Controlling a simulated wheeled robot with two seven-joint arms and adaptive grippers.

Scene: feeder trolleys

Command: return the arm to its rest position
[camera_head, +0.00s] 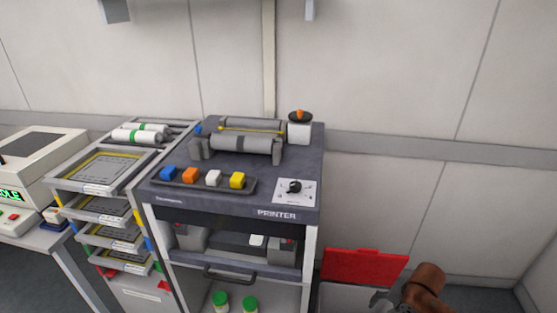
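One of my arms shows at the lower right as a brown, rounded link. My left arm and gripper are not in view.
A printer trolley (313,217) stands in the centre, with rollers, coloured blocks and a knob on top. A tray rack (62,184) and a cream machine (40,165) stand left. A red lid (362,266) is raised on a pale bin (343,298). Floor at far right looks clear.

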